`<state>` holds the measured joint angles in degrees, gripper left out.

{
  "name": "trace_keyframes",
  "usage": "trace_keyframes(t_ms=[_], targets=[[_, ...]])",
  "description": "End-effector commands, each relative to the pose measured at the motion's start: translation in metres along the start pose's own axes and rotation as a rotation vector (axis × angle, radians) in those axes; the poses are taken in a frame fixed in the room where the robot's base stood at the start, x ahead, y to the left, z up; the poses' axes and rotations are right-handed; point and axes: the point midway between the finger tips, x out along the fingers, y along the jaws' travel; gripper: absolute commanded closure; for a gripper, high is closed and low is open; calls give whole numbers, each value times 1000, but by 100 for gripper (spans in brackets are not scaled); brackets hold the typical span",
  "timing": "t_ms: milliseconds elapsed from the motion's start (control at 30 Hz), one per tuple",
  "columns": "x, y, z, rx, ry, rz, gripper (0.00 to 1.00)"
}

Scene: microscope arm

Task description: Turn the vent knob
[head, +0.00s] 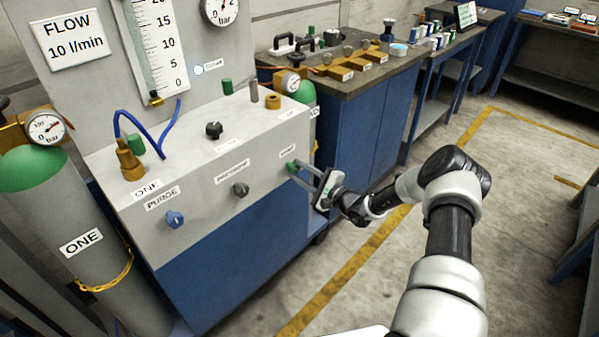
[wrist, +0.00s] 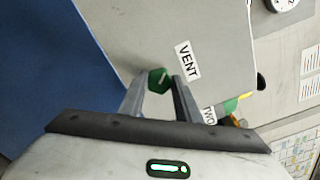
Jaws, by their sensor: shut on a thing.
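The vent knob (wrist: 158,79) is green and sits on the panel front beside the VENT label (wrist: 187,62). In the head view the vent knob (head: 291,166) is at the right end of the panel's front face, partly covered by the fingers. My gripper (head: 295,171) reaches it from the right, and its fingers are shut on the knob. In the wrist view my gripper (wrist: 158,84) has one finger on each side of the green knob.
A blue PURGE knob (head: 174,219) and a dark knob (head: 240,189) are on the same face to the left. A workbench (head: 370,80) with brass fittings stands behind. Floor at right is clear.

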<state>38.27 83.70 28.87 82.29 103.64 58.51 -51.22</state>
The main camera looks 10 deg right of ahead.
Motion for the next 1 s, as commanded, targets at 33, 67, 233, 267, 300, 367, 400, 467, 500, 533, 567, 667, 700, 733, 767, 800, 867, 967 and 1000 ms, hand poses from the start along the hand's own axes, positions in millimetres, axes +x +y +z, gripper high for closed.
trace_keyframes(t_ms=[33,67,233,267,300,367,400,467,500,533,567,667,700,733,767,800,867,967,1000], targets=[[0,1,0,-45,0,1,92],[0,1,0,-74,0,1,92],[0,1,0,-235,0,1,92],[0,1,0,-263,0,1,92],[0,1,0,-301,0,1,92],[0,2,0,-356,0,2,92],[0,2,0,-391,0,2,92],[0,2,0,-442,0,2,92],[0,2,0,-474,0,2,92],[0,2,0,-497,0,2,92],[0,2,0,-520,0,2,92],[0,2,-1,-588,0,2,92],[0,2,-1,-613,0,2,92],[0,2,-1,-629,0,2,92],[0,2,-1,-645,0,2,92],[0,2,-1,-664,0,2,92],[0,2,-1,-689,0,2,92],[0,2,-1,-721,0,2,92],[0,2,-1,-730,0,2,92]])
